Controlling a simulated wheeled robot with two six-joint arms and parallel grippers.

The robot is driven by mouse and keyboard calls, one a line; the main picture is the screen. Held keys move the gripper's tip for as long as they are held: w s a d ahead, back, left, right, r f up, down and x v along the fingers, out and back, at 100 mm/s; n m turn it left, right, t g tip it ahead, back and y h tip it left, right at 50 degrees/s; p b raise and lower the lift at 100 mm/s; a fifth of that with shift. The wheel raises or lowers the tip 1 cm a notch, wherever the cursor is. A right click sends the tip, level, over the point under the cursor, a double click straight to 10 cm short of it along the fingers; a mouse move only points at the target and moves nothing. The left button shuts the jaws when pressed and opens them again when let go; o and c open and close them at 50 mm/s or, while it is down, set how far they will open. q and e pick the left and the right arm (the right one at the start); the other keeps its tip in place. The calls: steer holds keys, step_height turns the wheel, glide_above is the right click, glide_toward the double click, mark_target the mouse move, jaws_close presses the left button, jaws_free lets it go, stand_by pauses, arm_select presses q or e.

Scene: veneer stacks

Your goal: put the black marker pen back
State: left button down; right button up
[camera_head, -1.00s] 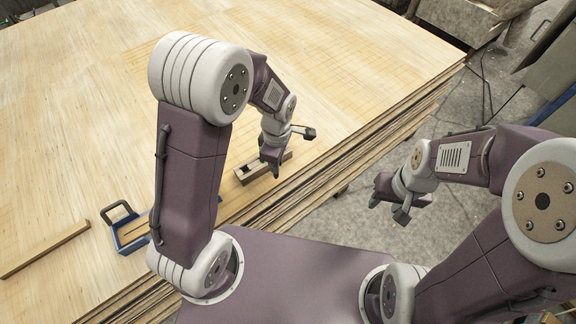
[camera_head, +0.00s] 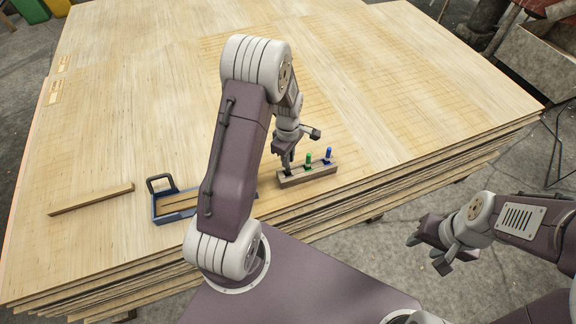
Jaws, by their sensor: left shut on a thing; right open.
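A small wooden pen holder (camera_head: 311,176) lies on the veneer stack, right of the middle. A green marker (camera_head: 308,158) and a blue marker (camera_head: 328,155) stand upright in it. My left gripper (camera_head: 287,164) is at the holder's left end, pointing down, and is shut on the black marker pen, which is mostly hidden. Dark parts show between the fingers and the holder. I cannot tell whether the pen is seated in a slot. My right gripper (camera_head: 428,252) is open and empty, off the stack over the concrete floor.
A wooden strip (camera_head: 91,198) lies further left. The veneer stack (camera_head: 380,90) is clear behind the holder. Its layered edge faces me.

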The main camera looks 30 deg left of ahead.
mark_target(288, 172)
arm_select(q)
step_height(288, 172, down, 3)
steer(key=shift+f+b, duration=0.1)
steer(key=shift+b, duration=0.2)
steer(key=shift+w+f, duration=0.1)
steer(key=shift+f, duration=0.35)
steer(key=c, duration=1.4)
jaws_free()
steer(key=shift+f, duration=0.1)
